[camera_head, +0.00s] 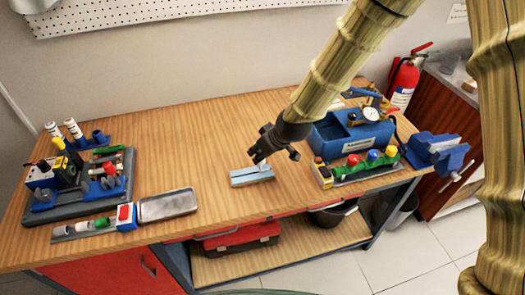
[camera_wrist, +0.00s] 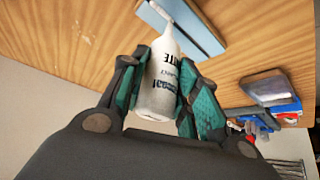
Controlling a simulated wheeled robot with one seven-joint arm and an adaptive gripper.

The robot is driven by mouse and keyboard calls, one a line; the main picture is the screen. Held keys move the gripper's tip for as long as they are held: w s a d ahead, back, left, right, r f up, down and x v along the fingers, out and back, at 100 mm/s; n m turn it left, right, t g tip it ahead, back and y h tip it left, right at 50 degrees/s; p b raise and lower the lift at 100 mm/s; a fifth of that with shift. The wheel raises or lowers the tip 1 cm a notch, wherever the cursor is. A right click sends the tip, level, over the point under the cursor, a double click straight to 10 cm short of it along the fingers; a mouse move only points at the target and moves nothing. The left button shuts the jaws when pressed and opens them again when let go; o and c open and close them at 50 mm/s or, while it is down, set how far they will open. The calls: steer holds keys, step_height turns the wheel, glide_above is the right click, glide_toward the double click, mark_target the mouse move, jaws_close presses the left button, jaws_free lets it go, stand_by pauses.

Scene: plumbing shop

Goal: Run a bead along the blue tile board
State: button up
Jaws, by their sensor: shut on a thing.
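My gripper (camera_head: 274,152) is low over the middle of the bench, just above the light blue tile board (camera_head: 248,177). In the wrist view my gripper (camera_wrist: 167,72) is shut on a white sealant tube (camera_wrist: 160,92) with dark printing. The tube's pale nozzle points away from the jaws, over the light blue tile board (camera_wrist: 196,28). The board lies flat on the wood, with a lighter line along it in the head view. I cannot tell whether the nozzle tip touches the board. In the head view the tube is mostly hidden by the gripper.
Right of the board are a tray of coloured knobs (camera_head: 359,168), a blue gauge pump (camera_head: 345,136) and a blue vise (camera_head: 437,152). On the left stand a tool rack (camera_head: 82,200) and a metal tray (camera_head: 168,205). The wood behind the board is clear.

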steer(key=shift+o, duration=0.7)
steer(key=shift+c, duration=0.7)
steer(key=shift+a, duration=0.15)
steer(key=shift+s+a, duration=0.3)
steer(key=shift+a, duration=0.5)
steer(key=shift+o, duration=0.9)
steer(key=shift+c, duration=0.9)
steer(key=shift+a, duration=0.1)
